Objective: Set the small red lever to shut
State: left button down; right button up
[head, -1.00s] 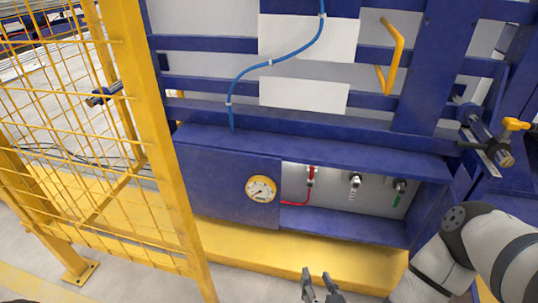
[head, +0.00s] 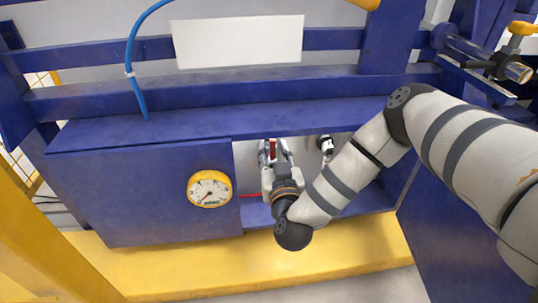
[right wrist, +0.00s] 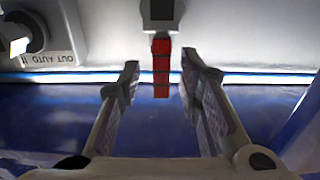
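The small red lever (right wrist: 161,68) hangs down from a dark square fitting (right wrist: 161,12) in the right wrist view. My right gripper (right wrist: 159,66) is open, with one finger on each side of the lever and a visible gap on both sides. In the head view my right gripper (head: 277,152) reaches into the recess in the blue cabinet. It hides most of the lever there; a bit of red (head: 263,150) shows beside the fingers. My left gripper is not in view.
A yellow-rimmed gauge (head: 210,189) sits on the blue panel (head: 130,190) left of the recess. Another valve fitting (head: 325,146) is right of my gripper. A dark knob on a lettered plate (right wrist: 50,42) shows in the right wrist view. The recess is bounded by blue walls.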

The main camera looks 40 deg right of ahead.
jog(key=shift+x, duration=0.75)
grip_shut()
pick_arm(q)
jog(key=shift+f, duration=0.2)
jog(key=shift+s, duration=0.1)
